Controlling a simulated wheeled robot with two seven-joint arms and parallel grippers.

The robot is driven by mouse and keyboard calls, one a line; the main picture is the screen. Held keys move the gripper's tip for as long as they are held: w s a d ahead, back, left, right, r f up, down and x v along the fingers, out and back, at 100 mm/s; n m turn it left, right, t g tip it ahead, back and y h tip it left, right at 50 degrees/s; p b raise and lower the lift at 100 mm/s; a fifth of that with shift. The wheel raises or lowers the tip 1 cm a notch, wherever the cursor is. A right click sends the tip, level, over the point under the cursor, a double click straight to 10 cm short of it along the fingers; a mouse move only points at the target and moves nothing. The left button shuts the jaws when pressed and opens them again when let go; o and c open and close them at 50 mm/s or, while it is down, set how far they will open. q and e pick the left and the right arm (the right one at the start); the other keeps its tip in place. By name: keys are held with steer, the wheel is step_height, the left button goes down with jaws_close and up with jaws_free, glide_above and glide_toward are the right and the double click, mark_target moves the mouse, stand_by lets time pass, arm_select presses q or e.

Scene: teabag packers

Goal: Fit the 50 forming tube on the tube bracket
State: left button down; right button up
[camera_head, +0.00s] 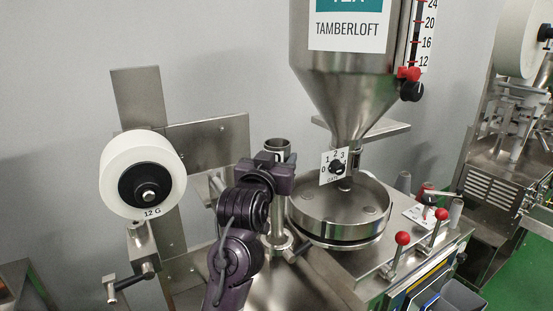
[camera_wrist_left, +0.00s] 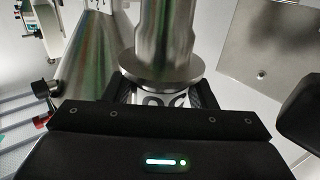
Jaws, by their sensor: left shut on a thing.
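My left gripper (camera_head: 277,168) is shut on the forming tube (camera_head: 277,146), a steel cylinder with a pale label near its top. The tube stands roughly upright, its upper end showing just above the gripper. In the left wrist view, the gripper (camera_wrist_left: 163,98) holds beside a round flange of shiny steel (camera_wrist_left: 163,75); dark characters on the label between the fingers are partly covered. Below my gripper in the head view, a steel upright (camera_head: 278,222) meets a ring-shaped seat with a black lever, likely the tube bracket (camera_head: 278,246). My arm hides part of this; I cannot tell whether the tube is seated.
A white paper roll (camera_head: 142,174) marked 12 G is at left. A steel hopper (camera_head: 345,75) stands over a round dosing drum (camera_head: 342,212), close to the right of the tube.

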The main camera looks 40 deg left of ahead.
arm_select(q)
steer(key=shift+f+b, duration=0.7)
steer(key=shift+f, duration=0.2)
steer(key=shift+r, duration=0.1)
steer(key=shift+r+p, duration=1.1)
steer(key=shift+p, duration=0.05)
steer(key=shift+p, duration=0.35)
stand_by(1.0)
steer(key=shift+f+b, duration=0.9)
steer(key=shift+f, duration=0.25)
steer(key=c, duration=0.5)
jaws_free()
